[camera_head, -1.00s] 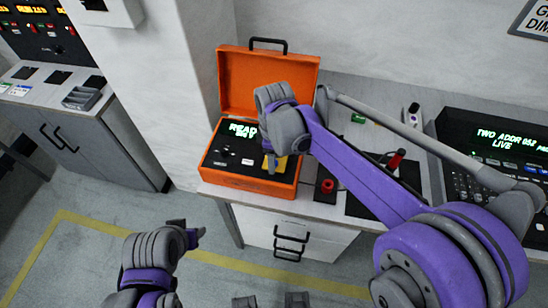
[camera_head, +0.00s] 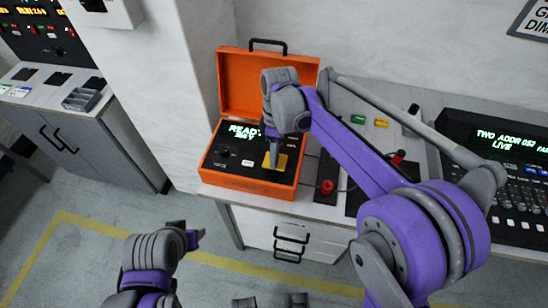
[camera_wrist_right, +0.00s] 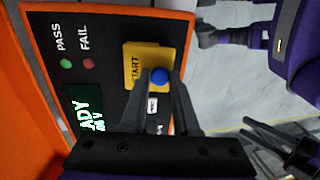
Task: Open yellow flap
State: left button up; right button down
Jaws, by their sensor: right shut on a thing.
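The yellow flap (camera_head: 281,161), marked START, is at the right of the dark panel in the open orange case (camera_head: 247,188). It appears to lie flat on the panel. In the right wrist view the flap (camera_wrist_right: 146,53) has a blue knob (camera_wrist_right: 159,76) near its edge. My right gripper (camera_head: 274,165) points down at the flap, and in the wrist view its fingers (camera_wrist_right: 160,82) are shut on the blue knob. My left gripper (camera_head: 198,237) is low at the left in the head view, away from the case; its jaw opening is unclear.
The case stands on a counter (camera_head: 339,216) with its lid (camera_head: 240,80) up against the wall. A red knob (camera_head: 327,187) and a cable are to its right, then a keyed console (camera_head: 500,180). The green screen (camera_head: 243,131) reads READY.

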jog(key=shift+w+d+r+g+y, duration=0.15)
jog(key=shift+w+r+g+y, duration=0.2)
jog(key=shift+g, duration=0.4)
jog(key=shift+w+d+r+g+y, duration=0.1)
jog(key=shift+w+g, duration=0.3)
jog(key=shift+g, duration=0.3)
jog(key=shift+w+d+r+g+y, duration=0.15)
jog(key=shift+w+g+y, duration=0.2)
jog(key=shift+g, duration=0.4)
jog(key=c, duration=0.7)
grip_release()
jog(key=shift+o, duration=0.2)
jog(key=p+v, duration=0.1)
jog(key=v, duration=1)
jog(key=shift+p, duration=0.4)
jog(key=shift+a, duration=0.15)
